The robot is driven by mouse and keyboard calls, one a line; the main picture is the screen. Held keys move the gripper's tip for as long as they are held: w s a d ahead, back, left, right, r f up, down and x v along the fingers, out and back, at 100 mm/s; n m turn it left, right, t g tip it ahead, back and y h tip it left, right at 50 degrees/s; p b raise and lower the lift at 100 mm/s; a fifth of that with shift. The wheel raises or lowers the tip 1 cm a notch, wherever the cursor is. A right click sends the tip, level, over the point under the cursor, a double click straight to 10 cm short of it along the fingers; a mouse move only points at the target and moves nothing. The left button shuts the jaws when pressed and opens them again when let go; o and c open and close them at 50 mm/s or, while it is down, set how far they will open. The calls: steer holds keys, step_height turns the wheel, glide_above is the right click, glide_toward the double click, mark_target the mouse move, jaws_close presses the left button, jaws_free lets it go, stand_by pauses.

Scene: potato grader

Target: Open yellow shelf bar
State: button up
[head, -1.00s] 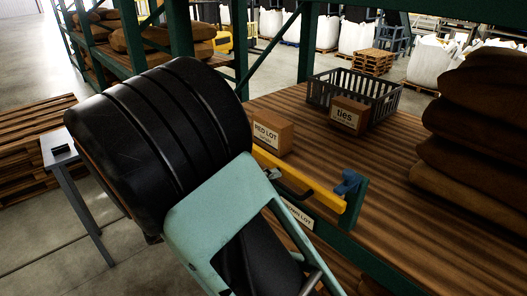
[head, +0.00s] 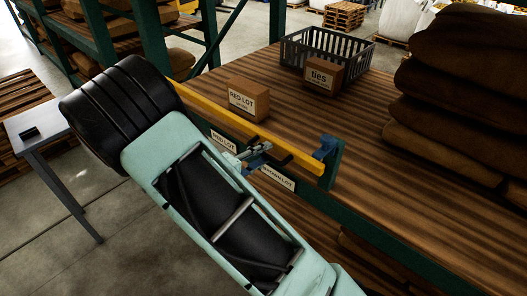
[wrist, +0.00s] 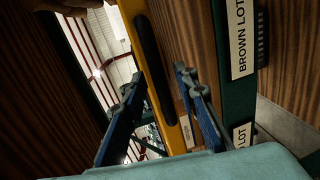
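The yellow shelf bar (head: 220,112) runs across the front of the wooden shelf, its right end at a blue catch (head: 325,148) on a green post. A dark handle lies along the bar, and it also shows in the wrist view (wrist: 147,45). My gripper (head: 258,154) is at the bar's outer side, near the handle. In the wrist view my gripper (wrist: 160,78) has its two blue fingers spread apart, with the yellow bar (wrist: 168,105) showing between them. Whether the fingers touch the bar, I cannot tell.
On the shelf (head: 300,110) are a RED LOT box (head: 248,98), a ties box (head: 322,75), a grey crate (head: 300,50) and stacked brown sacks (head: 460,80). A BROWN LOT label (head: 277,178) is on the shelf front. A grey table (head: 38,125) stands left.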

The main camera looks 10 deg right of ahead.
steer(key=shift+w+d+f, duration=0.1)
steer(key=shift+w+d, duration=0.1)
steer(key=shift+d, duration=0.1)
steer(key=shift+c, duration=0.7)
jaws_close()
